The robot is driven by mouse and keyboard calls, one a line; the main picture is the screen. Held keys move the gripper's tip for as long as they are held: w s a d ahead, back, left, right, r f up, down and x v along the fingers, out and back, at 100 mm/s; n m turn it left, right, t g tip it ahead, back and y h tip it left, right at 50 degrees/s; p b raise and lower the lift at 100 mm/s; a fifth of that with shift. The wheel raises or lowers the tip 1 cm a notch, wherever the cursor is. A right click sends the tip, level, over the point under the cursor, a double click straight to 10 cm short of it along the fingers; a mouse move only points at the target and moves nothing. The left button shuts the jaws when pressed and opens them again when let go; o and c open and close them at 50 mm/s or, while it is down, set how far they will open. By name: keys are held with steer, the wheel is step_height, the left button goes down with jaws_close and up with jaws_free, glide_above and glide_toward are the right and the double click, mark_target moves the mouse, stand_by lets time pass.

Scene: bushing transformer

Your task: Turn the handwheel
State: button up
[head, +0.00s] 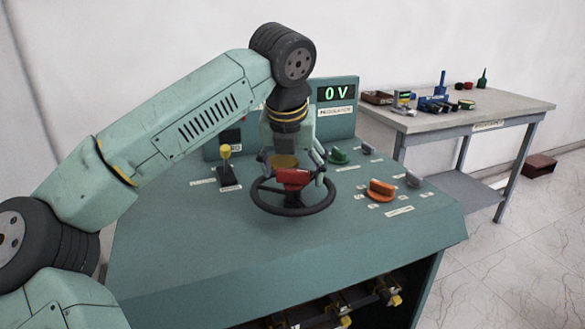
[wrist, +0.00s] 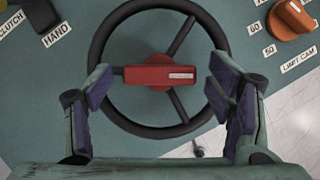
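The handwheel (head: 293,213) is a black ring with spokes, lying over the sloped top of a teal control desk. It also shows in the wrist view (wrist: 165,131). At its middle is a red block (wrist: 160,76) with a small white label. My gripper (head: 295,172) is above the wheel and points down at it. In the wrist view my gripper (wrist: 162,88) is open, with one finger pad on each side of the red block. Gaps show between the pads and the block. The pads overlap the rim in the picture; whether they touch it I cannot tell.
The desk (head: 200,260) carries a yellow-knobbed lever (head: 225,152), a green knob (head: 338,156) and an orange knob (head: 381,190) around the wheel. A display (head: 337,93) reads 0 V. A side table (head: 525,104) with tools stands at the right.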

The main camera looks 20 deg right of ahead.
steer(key=c, duration=1.6)
